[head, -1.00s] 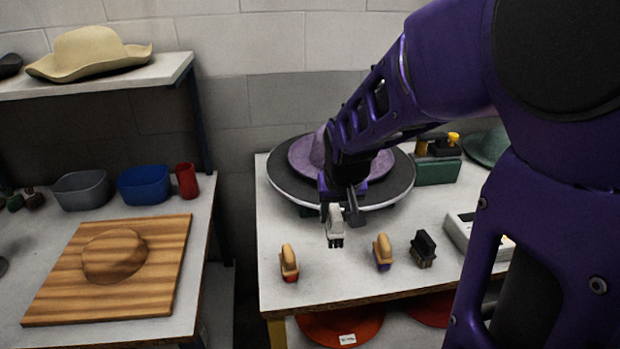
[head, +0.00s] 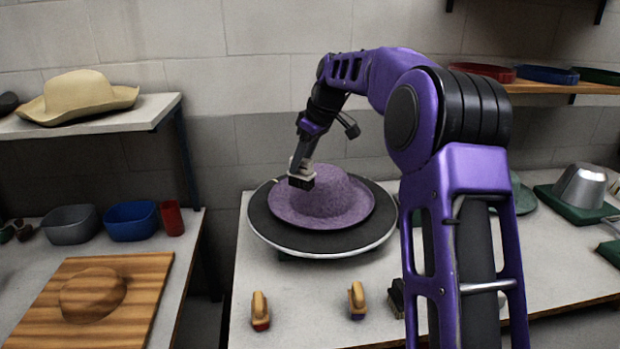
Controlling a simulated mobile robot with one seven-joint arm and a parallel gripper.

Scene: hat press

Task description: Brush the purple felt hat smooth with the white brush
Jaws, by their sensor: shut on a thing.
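The purple felt hat (head: 338,203) sits brim-down on a round black turntable (head: 272,232) with a pale rim. Its crown and most of its brim show. My gripper (head: 300,165) is shut on the white brush (head: 304,168) and holds it at the left side of the hat's crown, dark bristles facing down. The brush overlaps the crown's upper left in the picture; I cannot tell whether the bristles touch the felt.
Two wooden-handled brushes, one red (head: 260,311) and one purple (head: 357,300), stand at the table's front. A black brush (head: 396,297) is partly hidden behind my arm. A metal hat block (head: 580,186) stands at right. A wooden board (head: 140,275) lies on the left table.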

